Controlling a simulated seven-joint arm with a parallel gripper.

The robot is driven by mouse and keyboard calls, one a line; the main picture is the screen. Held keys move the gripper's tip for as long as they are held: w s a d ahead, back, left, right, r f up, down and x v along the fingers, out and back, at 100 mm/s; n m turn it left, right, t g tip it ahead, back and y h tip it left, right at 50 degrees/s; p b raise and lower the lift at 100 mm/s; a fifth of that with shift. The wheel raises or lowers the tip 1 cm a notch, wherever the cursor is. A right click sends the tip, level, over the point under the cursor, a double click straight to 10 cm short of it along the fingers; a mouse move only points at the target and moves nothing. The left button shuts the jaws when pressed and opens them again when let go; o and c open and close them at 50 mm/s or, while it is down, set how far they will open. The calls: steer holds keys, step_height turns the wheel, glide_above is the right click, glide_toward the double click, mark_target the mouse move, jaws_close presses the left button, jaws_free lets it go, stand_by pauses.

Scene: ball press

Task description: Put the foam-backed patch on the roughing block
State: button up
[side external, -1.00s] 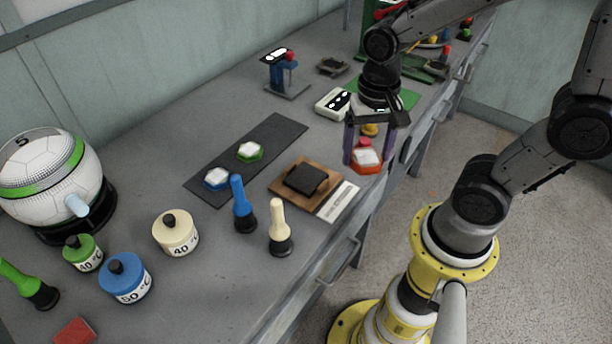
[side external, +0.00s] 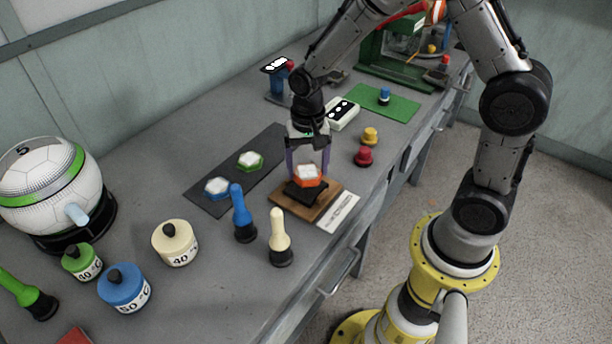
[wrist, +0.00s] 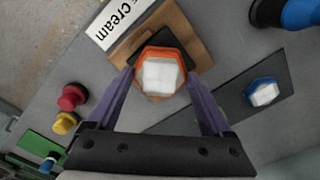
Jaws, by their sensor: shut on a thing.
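The foam-backed patch is an orange-rimmed hexagon (side external: 308,181) with a white faceted top. My gripper (side external: 307,170) is shut on it, with a purple finger on each side. The patch also shows between the fingers in the wrist view (wrist: 160,76). The roughing block (side external: 292,193) is a dark square pad on a brown wooden board (side external: 331,199). The patch is over the block and hides much of it. In the wrist view a corner of the block (wrist: 126,48) shows beyond the patch. I cannot tell whether the patch touches the block.
A dark mat (side external: 268,141) holds a green-rimmed (side external: 250,161) and a blue-rimmed (side external: 217,187) patch. A blue-handled tool (side external: 239,205) and a cream-handled tool (side external: 279,238) stand in front. A white label card (side external: 339,212) lies beside the board. Red (side external: 364,157) and yellow (side external: 370,137) knobs stand right.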

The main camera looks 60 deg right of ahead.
mark_target(306, 171)
steer(key=shift+w+f, duration=0.2)
steer(key=shift+f, duration=1.6)
steer(key=shift+f, duration=0.1)
steer(key=o, duration=1.1)
step_height(306, 171, up, 12)
steer(key=shift+r, duration=0.1)
steer(key=s+r+n+t, duration=0.2)
steer(key=s+r+n, duration=0.2)
steer(key=s, duration=0.5)
steer(key=s+r+n+t, duration=0.3)
steer(key=s+r+n, duration=0.2)
steer(key=s, duration=0.5)
step_height(306, 171, up, 2)
steer(key=shift+t, duration=0.3)
